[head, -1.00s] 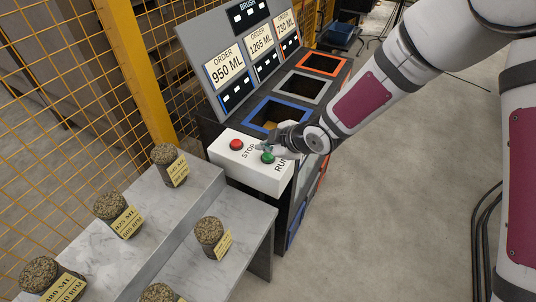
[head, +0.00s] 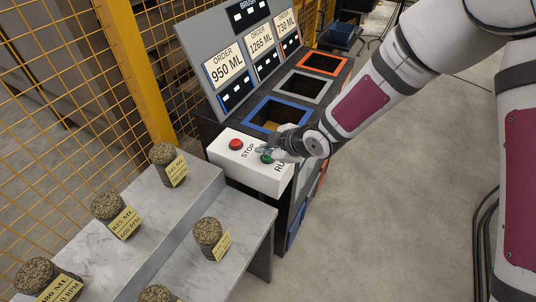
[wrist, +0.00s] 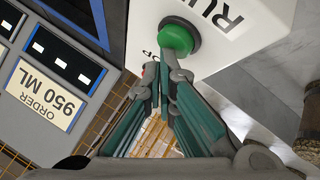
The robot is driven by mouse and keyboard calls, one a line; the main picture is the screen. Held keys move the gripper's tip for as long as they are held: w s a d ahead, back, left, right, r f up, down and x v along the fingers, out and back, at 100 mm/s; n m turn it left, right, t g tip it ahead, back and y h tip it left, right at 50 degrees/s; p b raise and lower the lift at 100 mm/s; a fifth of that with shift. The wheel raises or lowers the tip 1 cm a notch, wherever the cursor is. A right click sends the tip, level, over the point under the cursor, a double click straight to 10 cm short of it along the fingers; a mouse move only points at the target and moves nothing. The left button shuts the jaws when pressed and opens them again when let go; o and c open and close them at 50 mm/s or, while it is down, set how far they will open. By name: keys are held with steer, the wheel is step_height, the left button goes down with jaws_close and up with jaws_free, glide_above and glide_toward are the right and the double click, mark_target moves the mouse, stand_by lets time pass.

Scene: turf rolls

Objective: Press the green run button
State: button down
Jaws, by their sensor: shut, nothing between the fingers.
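The green run button (head: 267,158) sits on the white control box (head: 246,174), beside the printed word RUN. The red stop button (head: 236,144) is to its left on the same box. My gripper (head: 262,150) is shut and empty, with its fingertips just over the box top beside the green button. In the wrist view the green button (wrist: 177,38) is just beyond the closed fingertips (wrist: 163,75), and its dome shows almost whole. I cannot tell whether the fingertips touch it.
Behind the box are bins with blue (head: 262,104), grey and orange rims, under order screens (head: 226,66). Grey marble steps (head: 160,215) with several labelled turf rolls (head: 208,232) stand at the front left. A yellow mesh fence (head: 60,100) runs along the left.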

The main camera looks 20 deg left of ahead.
mark_target(266, 157)
steer(key=shift+f, duration=0.3)
steer(key=shift+r, duration=0.1)
stand_by(0.4)
steer(key=shift+r, duration=0.8)
steer(key=shift+r+p, duration=0.9)
steer(key=shift+r, duration=1.6)
